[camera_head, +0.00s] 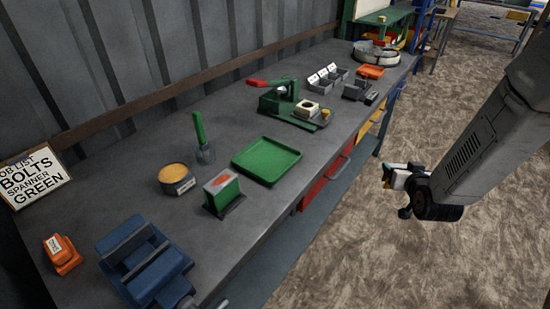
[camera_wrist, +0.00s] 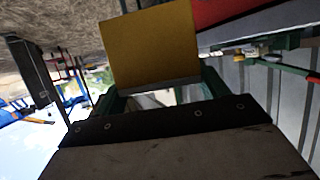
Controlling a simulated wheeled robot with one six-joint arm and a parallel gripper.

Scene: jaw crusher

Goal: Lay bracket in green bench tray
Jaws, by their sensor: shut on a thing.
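The green bench tray (camera_head: 267,161) lies flat and empty on the middle of the grey workbench, near its front edge. My gripper (camera_head: 392,178) hangs in front of the bench, over the floor, to the right of the tray and apart from it. It is shut on the bracket, a flat mustard-yellow plate (camera_wrist: 154,46) in the wrist view. In the head view the bracket shows only as a small pale and yellowish patch at the jaws. Its full shape and the fingertips' contact are hidden.
Left of the tray are a green box (camera_head: 222,193), a round tin (camera_head: 176,179), a green-handled brush (camera_head: 203,140) and a blue vise (camera_head: 143,262). Beyond it stands a green fixture (camera_head: 293,103) with small bins (camera_head: 328,77). The bench's front edge (camera_head: 335,142) lies between gripper and tray.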

